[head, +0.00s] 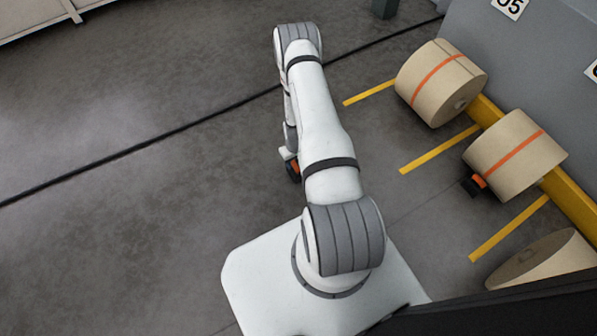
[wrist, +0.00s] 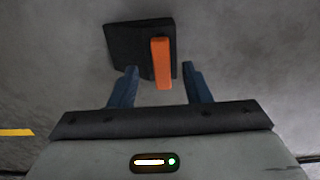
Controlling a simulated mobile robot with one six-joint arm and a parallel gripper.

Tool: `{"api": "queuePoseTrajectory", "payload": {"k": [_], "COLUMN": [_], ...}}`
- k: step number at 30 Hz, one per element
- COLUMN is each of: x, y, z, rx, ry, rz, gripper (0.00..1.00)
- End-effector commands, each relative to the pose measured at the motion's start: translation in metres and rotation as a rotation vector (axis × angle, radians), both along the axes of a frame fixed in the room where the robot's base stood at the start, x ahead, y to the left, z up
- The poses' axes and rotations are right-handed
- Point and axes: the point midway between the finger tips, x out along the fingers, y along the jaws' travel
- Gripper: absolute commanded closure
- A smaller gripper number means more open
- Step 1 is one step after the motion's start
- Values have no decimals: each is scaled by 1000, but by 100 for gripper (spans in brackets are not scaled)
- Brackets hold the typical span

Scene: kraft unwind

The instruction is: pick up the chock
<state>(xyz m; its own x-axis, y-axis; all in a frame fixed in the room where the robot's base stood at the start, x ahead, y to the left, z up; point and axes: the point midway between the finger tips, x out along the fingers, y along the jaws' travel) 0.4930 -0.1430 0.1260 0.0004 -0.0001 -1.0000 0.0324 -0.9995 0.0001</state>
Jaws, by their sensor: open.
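In the wrist view a black chock (wrist: 124,45) with an upright orange grip bar (wrist: 161,62) lies on the grey floor. My gripper (wrist: 160,68) is open, with its two blue fingers on either side of the orange bar. A gap shows between the bar and each finger. The near part of the black block reaches to the left fingertip; I cannot tell whether they touch. In the head view my arm mostly hides the gripper, and a small orange and dark patch (head: 293,169) shows beside it.
Large kraft rolls (head: 441,84) (head: 514,155) stand along a yellow rail at right. Another black and orange chock (head: 474,185) sits by the middle roll. Yellow floor lines (head: 438,150) run between rolls. A black cable (head: 140,146) crosses the floor. The left floor is otherwise clear.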

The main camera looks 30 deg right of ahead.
Motion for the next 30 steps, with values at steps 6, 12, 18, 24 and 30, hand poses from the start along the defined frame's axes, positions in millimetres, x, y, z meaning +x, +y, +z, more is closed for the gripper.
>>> {"api": "queuePoseTrajectory", "payload": {"k": [6, 12, 18, 24, 30], "x": [1, 2, 2, 2, 2], "y": [2, 2, 2, 3, 3], "z": [-38, -40, -40, -40, -40], "rx": [0, 0, 0, 0, 0], "ry": [1, 0, 0, 0, 0], "rz": [0, 1, 1, 2, 2], "gripper": [56, 56, 66, 83, 99]}}
